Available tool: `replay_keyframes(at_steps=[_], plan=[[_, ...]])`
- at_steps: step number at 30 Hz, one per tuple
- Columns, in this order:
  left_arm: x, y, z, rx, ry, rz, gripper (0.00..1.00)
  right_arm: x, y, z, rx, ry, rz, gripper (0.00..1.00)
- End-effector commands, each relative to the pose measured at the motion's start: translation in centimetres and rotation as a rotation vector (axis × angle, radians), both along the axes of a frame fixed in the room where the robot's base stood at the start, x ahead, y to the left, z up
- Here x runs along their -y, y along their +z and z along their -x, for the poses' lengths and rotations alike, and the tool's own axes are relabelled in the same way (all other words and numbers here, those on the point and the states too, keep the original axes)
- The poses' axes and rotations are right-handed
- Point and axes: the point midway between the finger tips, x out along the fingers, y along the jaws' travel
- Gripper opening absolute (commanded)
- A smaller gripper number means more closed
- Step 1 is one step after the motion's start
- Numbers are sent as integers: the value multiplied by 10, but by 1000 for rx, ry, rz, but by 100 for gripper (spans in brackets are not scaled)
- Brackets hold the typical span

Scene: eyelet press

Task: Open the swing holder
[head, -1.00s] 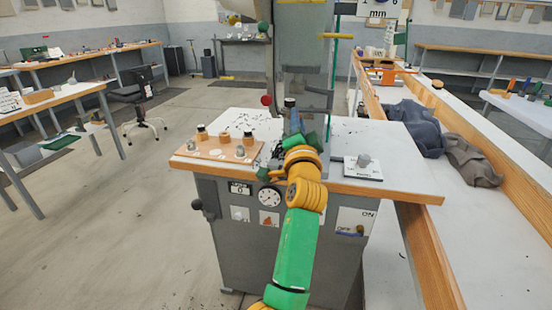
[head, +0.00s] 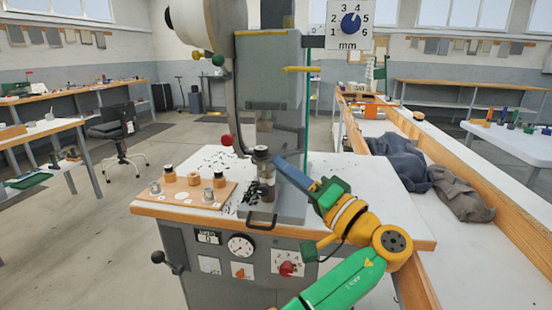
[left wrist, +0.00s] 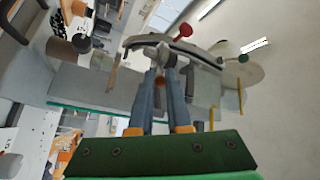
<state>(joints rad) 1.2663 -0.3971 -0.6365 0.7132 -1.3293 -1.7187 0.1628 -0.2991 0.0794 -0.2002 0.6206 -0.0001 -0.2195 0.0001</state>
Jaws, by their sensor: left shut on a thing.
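The eyelet press (head: 278,95) stands on a white bench top with a clear guard. My left gripper (head: 279,160) reaches in from the lower right, its blue-grey fingers pointing at the press just right of a dark-capped cylinder (head: 262,172). In the left wrist view my left gripper (left wrist: 165,62) has its fingers close together at a small grey part (left wrist: 150,42), which looks like the swing holder; the fingers hide much of it. An orange-red bit shows between the fingers. My right gripper is in neither view.
A wooden board (head: 190,192) with several small jars lies left of the press. A red ball knob (head: 226,140) hangs beside the guard. A dark handle (head: 262,222) juts from the front edge. Grey cloths (head: 410,165) lie on the right bench.

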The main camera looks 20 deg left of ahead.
Motion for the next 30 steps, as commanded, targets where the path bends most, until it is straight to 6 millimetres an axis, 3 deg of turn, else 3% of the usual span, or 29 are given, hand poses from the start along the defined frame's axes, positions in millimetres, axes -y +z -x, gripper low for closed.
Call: replay_keyframes(at_steps=[16,17,19,30], plan=[[7,1,6,1,9,-2,0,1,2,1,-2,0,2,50],[7,1,6,1,9,-2,21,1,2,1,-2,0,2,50],[7,1,6,1,8,-2,39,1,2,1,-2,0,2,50],[5,-1,4,-2,10,-1,41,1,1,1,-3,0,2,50]])
